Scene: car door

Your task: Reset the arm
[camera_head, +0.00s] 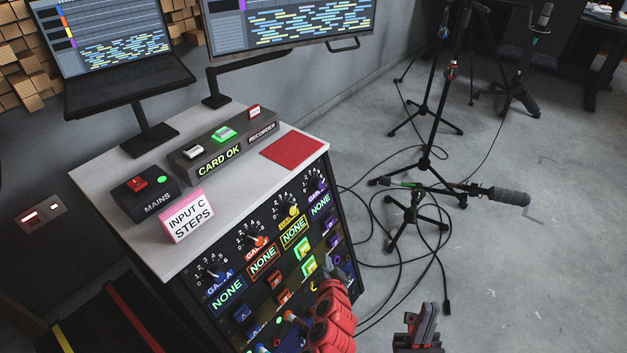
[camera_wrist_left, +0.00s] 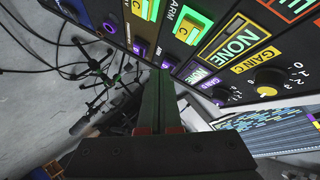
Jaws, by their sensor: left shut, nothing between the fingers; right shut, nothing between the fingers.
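My left gripper (camera_head: 332,268) comes up from the bottom of the head view, just in front of the right part of the mixer panel (camera_head: 272,292). In the left wrist view its two fingers (camera_wrist_left: 158,98) lie together, shut and empty, with the panel's knobs and lit buttons beyond them. Whether the fingertips touch the panel I cannot tell. My right gripper (camera_head: 425,322) is at the bottom edge of the head view, right of the panel and over the grey floor. It is shut and empty, and its lower part is cut off.
The console's pale top (camera_head: 232,188) holds a MAINS box (camera_head: 146,195), a recorder box (camera_head: 220,145), a pink-edged INPUT C STEPS card (camera_head: 187,217) and a red pad (camera_head: 292,151). Microphone stands (camera_head: 432,165) and loose cables are at the right.

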